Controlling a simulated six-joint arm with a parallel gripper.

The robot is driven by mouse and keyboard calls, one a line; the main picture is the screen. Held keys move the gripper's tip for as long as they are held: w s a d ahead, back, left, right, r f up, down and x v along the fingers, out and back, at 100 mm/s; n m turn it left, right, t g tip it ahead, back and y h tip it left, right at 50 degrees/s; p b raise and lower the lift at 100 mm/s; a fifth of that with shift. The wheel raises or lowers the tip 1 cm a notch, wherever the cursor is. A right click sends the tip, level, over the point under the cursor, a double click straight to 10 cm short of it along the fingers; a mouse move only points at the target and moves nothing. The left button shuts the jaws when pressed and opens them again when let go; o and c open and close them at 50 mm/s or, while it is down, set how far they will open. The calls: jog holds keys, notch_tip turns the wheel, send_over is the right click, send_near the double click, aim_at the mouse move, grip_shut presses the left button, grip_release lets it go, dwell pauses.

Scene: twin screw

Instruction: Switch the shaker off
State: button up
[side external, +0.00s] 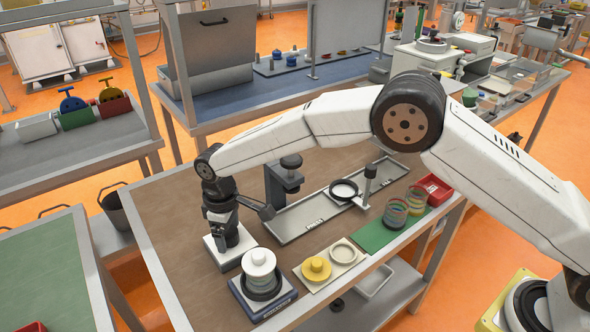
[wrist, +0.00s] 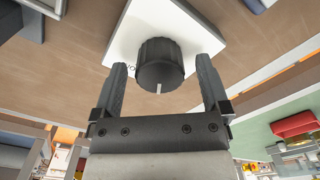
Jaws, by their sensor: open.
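A black ribbed knob (wrist: 160,66) stands on a white plate (wrist: 150,25) in the wrist view, with a white mark on its face pointing toward my gripper's palm. Dark lettering beside it is partly hidden by a finger. My gripper (wrist: 162,72) is open, with one finger on each side of the knob and small gaps visible. In the side external view, my gripper (side external: 225,232) points down over the white plate (side external: 219,257) and hides most of the knob. A dark blue base (side external: 262,307) with a black ring and white stacked piece, possibly the shaker, stands just in front.
A yellow piece (side external: 316,268) and a pale ring (side external: 343,251) sit on cream plates to the right. A black clamp-like stand (side external: 284,178) and a grey tray (side external: 300,215) are behind. Coloured coils (side external: 396,212) stand on a green mat. The bench's left side is clear.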

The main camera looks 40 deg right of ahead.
aim_at(231, 229)
jog(key=shift+r, duration=3.75)
jog(key=shift+d+r+m+y, duration=0.3)
jog(key=shift+r+m, duration=0.2)
jog(key=shift+r, duration=0.1)
jog(key=s+d+r+m+t+y, duration=0.3)
jog(key=s+d+r+m+t, duration=0.1)
jog(key=d+r+m, duration=0.7)
jog(key=s+d+f+n+h, duration=0.1)
jog(key=s+d+f, duration=0.5)
jog(key=s+d, duration=0.2)
jog(key=s+d+f+n+g+h, duration=0.1)
jog(key=s+d+f+n+h, duration=0.1)
jog(key=s+d+f, duration=0.4)
jog(key=s+d, duration=0.2)
jog(key=s, duration=0.3)
jog(key=shift+s+f+n+h, duration=0.25)
jog(key=shift+f+n+h, duration=0.05)
jog(key=shift+f, duration=0.1)
